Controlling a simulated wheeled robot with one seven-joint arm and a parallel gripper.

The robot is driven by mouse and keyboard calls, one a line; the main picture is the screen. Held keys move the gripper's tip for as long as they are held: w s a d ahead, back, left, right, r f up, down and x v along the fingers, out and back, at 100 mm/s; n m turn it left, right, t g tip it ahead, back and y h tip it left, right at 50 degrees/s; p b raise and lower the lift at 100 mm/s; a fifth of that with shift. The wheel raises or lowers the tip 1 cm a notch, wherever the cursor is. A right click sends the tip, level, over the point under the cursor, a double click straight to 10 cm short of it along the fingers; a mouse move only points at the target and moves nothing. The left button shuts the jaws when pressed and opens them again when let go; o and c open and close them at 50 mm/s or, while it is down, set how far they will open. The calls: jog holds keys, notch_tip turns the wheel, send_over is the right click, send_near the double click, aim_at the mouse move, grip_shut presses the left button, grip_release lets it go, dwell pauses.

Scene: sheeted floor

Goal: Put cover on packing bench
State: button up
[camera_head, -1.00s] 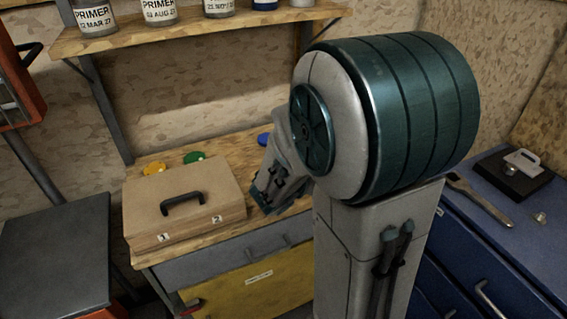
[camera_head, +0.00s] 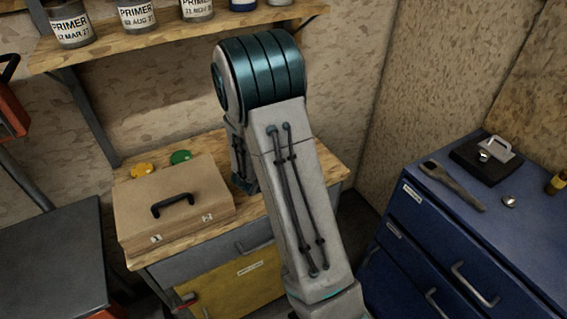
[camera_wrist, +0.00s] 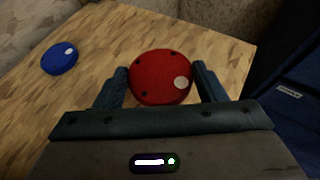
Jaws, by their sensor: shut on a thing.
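The cover is a red round disc (camera_wrist: 160,70) with small dark holes and a pale spot, seen in the wrist view between my two fingers. My gripper (camera_wrist: 160,84) is shut on its sides. It is over the wooden top of the packing bench (camera_wrist: 210,48); I cannot tell whether the cover touches the wood. In the head view the packing bench (camera_head: 336,169) stands at the centre, and my arm hides the cover and most of the gripper. A blue disc (camera_wrist: 60,58) lies on the bench left of the red cover.
A brown case (camera_head: 190,182) with a black handle fills the bench's left part. Yellow (camera_head: 143,170) and green (camera_head: 181,157) discs lie behind it. A shelf with cans (camera_head: 180,32) hangs above. A blue drawer cabinet (camera_head: 440,235) stands right, holding a wrench (camera_head: 453,187).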

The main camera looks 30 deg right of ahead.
jog(key=shift+w+d+f, duration=0.1)
jog(key=shift+w+f, duration=0.2)
jog(key=shift+w, duration=0.2)
jog(key=shift+w+d+f, duration=0.1)
jog(key=shift+w+f, duration=0.15)
jog(key=shift+w, duration=0.25)
jog(key=shift+f+p, duration=0.35)
jog(key=shift+f, duration=1.65)
jog(key=shift+f, duration=0.2)
jog(key=o, duration=1.1)
jog(key=shift+o, duration=0.2)
jog(key=shift+r, duration=0.1)
